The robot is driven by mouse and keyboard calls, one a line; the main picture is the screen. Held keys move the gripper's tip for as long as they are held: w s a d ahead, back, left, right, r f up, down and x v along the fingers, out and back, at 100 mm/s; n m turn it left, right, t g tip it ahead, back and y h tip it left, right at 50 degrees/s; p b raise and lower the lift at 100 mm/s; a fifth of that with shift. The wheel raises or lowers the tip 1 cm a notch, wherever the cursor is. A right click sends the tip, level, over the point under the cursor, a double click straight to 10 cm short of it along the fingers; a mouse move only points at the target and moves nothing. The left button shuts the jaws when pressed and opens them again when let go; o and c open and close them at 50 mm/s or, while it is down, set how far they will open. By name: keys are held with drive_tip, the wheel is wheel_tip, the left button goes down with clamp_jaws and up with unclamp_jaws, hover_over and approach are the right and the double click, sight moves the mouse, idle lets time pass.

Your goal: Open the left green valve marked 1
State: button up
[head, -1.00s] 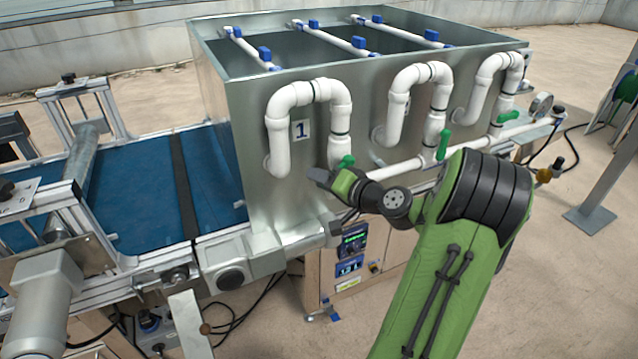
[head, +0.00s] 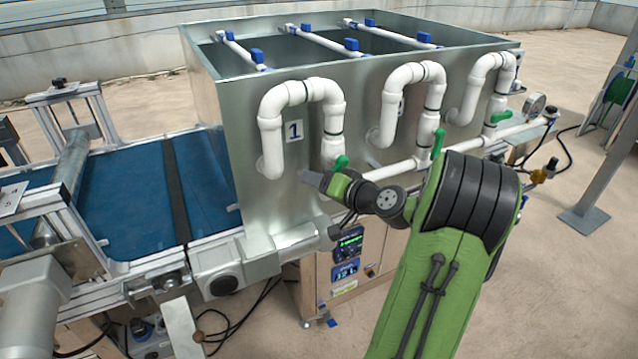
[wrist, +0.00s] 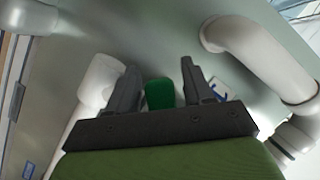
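The green valve handle marked 1 (head: 341,162) sits on the white pipe at the lower end of the leftmost bend. The plate with the number 1 (head: 294,131) is on the tank wall beside it. My gripper (head: 312,179) is at the handle's lower left in the head view, partly hidden by its own wrist. In the wrist view my gripper (wrist: 159,68) has its two dark fingers apart, with the green handle (wrist: 160,94) between them and a gap on each side. The number plate (wrist: 221,89) shows partly behind the right finger.
The metal tank (head: 245,130) stands close behind my gripper. A second green handle (head: 438,144) and a third (head: 501,118) are to the right along the white pipe. A blue conveyor belt (head: 125,205) lies to the left. A control panel (head: 348,245) sits below.

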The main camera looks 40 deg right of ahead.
drive_tip(key=p+v, duration=0.2)
drive_tip(key=v, duration=1.3)
drive_tip(key=shift+s, duration=0.4)
drive_tip(key=shift+r, duration=0.1)
